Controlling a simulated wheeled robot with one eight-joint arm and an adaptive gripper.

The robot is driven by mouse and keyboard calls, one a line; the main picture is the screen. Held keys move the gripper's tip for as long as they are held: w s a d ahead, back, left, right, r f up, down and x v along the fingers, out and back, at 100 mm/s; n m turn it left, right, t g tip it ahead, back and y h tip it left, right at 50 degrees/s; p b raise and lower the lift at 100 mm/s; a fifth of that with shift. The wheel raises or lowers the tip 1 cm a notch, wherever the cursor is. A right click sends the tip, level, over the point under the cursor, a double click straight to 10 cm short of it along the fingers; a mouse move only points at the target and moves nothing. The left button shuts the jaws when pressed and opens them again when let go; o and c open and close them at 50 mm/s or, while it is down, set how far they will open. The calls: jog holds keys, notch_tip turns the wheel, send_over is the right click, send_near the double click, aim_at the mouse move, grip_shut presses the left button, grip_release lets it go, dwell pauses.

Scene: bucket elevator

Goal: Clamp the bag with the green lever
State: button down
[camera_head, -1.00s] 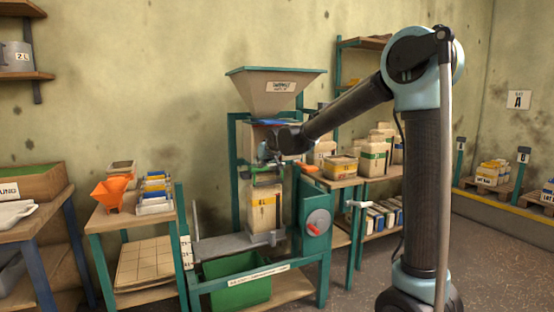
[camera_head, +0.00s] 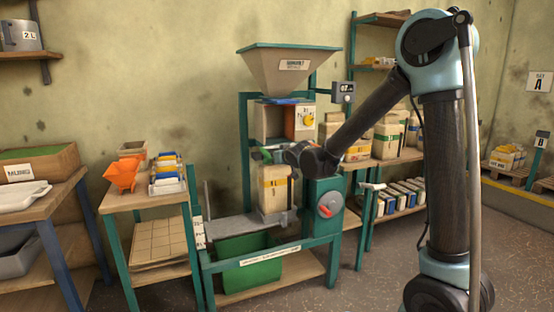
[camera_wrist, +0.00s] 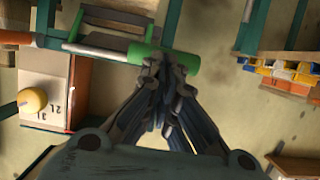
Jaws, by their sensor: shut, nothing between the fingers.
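The bag (camera_head: 274,192), cream with a yellow band, stands upright on the machine's grey platform under the spout; my arm is just beside its top right. The green lever (camera_head: 261,155) shows above the bag, at the end of my gripper (camera_head: 284,150). In the wrist view the green lever (camera_wrist: 166,58) has a thick green grip, and the fingertips of my gripper (camera_wrist: 160,70) are together right at its near side. They look touching or very close, with nothing between them. I cannot tell whether the bag's mouth is clamped.
The hopper (camera_head: 288,70) is above a box with a yellow dial (camera_head: 308,119), which also shows in the wrist view (camera_wrist: 32,100). A red-handled wheel (camera_head: 329,205) is on the lower right frame. A green bin (camera_head: 248,262) lies below.

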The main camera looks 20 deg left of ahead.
dwell(0.5)
jog(key=w+r+v, duration=0.1)
jog(key=r+v, duration=0.1)
jog(key=v, duration=1.1)
jog(key=w+a+r+g+h, duration=0.3)
jog(key=w+a+r, duration=0.1)
jog(key=r, duration=0.3)
jog(key=x, duration=0.4)
jog(key=s+f+x, duration=0.1)
jog(key=x, duration=0.7)
jog(key=shift+s+f, duration=0.2)
jog(key=shift+f, duration=0.8)
